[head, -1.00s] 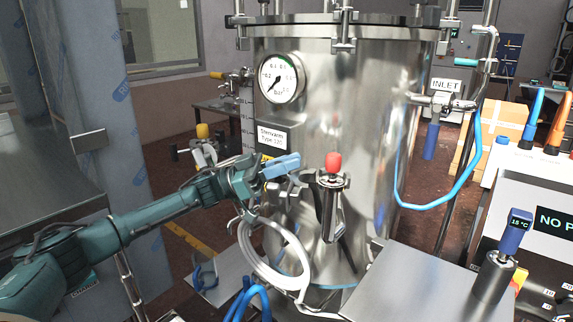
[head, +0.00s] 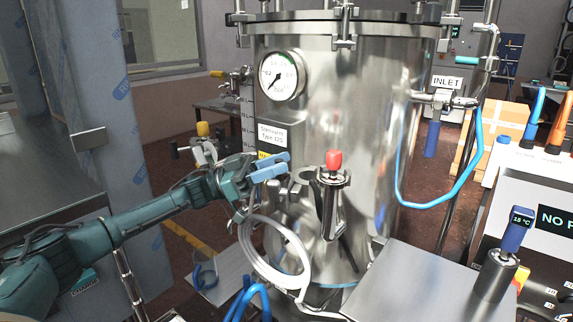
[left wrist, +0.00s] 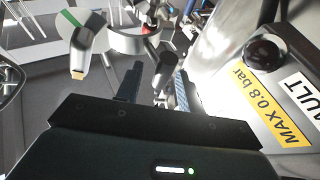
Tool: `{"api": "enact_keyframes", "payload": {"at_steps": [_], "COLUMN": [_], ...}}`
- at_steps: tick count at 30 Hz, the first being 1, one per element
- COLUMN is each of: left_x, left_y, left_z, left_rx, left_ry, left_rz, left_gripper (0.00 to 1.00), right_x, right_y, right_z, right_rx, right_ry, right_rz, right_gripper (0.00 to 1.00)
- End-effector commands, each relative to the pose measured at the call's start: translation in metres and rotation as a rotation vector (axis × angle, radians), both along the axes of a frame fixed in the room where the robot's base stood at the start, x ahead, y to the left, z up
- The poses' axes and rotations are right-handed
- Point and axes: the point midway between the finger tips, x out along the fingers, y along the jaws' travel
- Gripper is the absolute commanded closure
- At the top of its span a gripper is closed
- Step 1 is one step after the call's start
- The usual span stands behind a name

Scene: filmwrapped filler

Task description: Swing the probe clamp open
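The red-capped metal fitting (head: 332,185) stands on the front of the steel vessel. A curved grey clamp piece (head: 307,178) shows at its left side. Whether the clamp is closed or swung out is unclear. My left gripper (head: 272,168) is left of this piece, its blue fingers apart and pointing at it. In the left wrist view, the fingers (left wrist: 157,88) are spread, with a dark metal part between and beyond them; contact cannot be told. A probe with a blue handle (head: 516,230) and a 15 °C display stands upright in a holder at right. My right gripper is out of view.
The steel vessel (head: 345,110) with its pressure gauge (head: 281,76) fills the middle. A white hose loop (head: 262,262) hangs below my left gripper. A steel side table (head: 430,285) stands front right. A light-blue hose (head: 440,198) runs at right.

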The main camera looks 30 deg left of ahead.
Motion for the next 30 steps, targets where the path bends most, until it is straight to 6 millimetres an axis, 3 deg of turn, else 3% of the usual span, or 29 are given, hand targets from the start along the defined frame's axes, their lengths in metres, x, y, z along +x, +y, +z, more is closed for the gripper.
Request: {"api": "enact_keyframes", "payload": {"at_steps": [6,13,26,30], "left_x": [-0.017,-0.030,-0.035,-0.034], "left_y": [0.045,0.079,0.090,0.084], "left_z": [-0.025,-0.038,-0.041,-0.042], "left_rx": [0.002,0.001,0.000,0.004], "left_ry": [0.003,0.001,0.001,0.010], "left_rz": [0.005,0.002,0.000,0.002], "left_gripper": [0.62,0.62,0.62,0.73], "right_x": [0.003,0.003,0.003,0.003], "right_y": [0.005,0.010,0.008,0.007], "right_z": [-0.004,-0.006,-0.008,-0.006], "right_rx": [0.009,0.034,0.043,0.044], "right_ry": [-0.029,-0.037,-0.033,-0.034], "right_rz": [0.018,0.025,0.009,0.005], "right_gripper": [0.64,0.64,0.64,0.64]}}
